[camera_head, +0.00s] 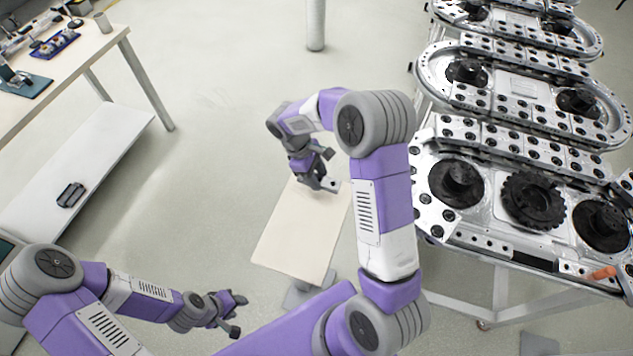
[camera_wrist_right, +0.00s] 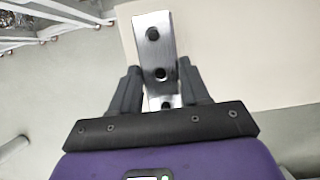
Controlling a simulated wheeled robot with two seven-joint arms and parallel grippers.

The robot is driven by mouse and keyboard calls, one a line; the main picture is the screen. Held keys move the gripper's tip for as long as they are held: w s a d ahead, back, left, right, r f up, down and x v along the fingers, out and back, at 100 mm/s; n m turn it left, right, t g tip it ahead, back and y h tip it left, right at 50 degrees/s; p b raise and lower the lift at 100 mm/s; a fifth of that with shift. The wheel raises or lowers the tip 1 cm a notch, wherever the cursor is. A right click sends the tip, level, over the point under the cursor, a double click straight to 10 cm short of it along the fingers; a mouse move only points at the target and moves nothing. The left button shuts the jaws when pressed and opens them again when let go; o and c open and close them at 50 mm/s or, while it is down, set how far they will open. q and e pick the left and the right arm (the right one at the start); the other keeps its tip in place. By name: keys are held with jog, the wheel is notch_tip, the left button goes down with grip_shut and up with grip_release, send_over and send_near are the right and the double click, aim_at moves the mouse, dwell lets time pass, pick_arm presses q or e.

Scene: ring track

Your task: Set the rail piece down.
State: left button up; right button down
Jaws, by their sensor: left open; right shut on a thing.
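The rail piece (camera_wrist_right: 154,48) is a shiny metal bar with dark holes. In the right wrist view it sticks out between the fingers of my right gripper (camera_wrist_right: 158,88), which is shut on it. In the head view the gripper (camera_head: 323,170) is over the far end of a pale beige board (camera_head: 295,235), and only a small bit of the rail piece (camera_head: 333,186) shows. I cannot tell whether the piece touches the board (camera_wrist_right: 245,55). My left gripper (camera_head: 237,315) is open and empty, low at the left over the floor.
A metal ring track (camera_head: 520,85) with black wheels and gears stands on a white frame at the right. An orange item (camera_head: 603,272) lies on its near edge. A workbench (camera_head: 75,65) with a lower shelf (camera_head: 85,165) stands at the left.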

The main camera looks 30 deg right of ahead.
jog(key=shift+f, duration=1.45)
jog(key=shift+f+b, duration=0.15)
jog(key=shift+b, duration=0.15)
jog(key=c, duration=0.5)
grip_release()
jog(key=shift+c, duration=0.2)
jog(key=p+v, duration=0.2)
jog(key=v, duration=1)
